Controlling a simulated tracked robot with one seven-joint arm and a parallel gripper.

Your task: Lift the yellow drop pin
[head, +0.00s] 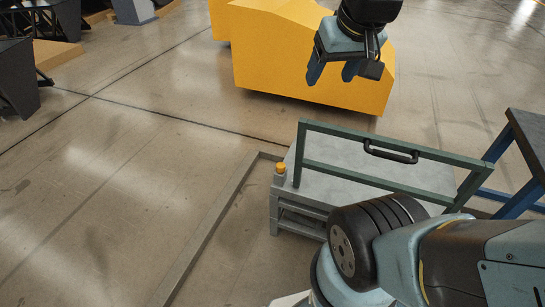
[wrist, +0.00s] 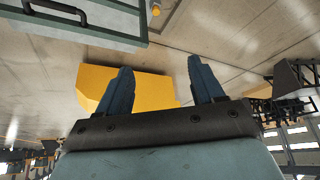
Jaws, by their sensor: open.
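The yellow drop pin (head: 281,168) is a small yellow knob at the left corner of a grey platform (head: 320,180), beside the lower end of a green frame (head: 330,127).
The green frame carries a black handle (head: 390,153). A blue-legged table (head: 500,150) is at the right.

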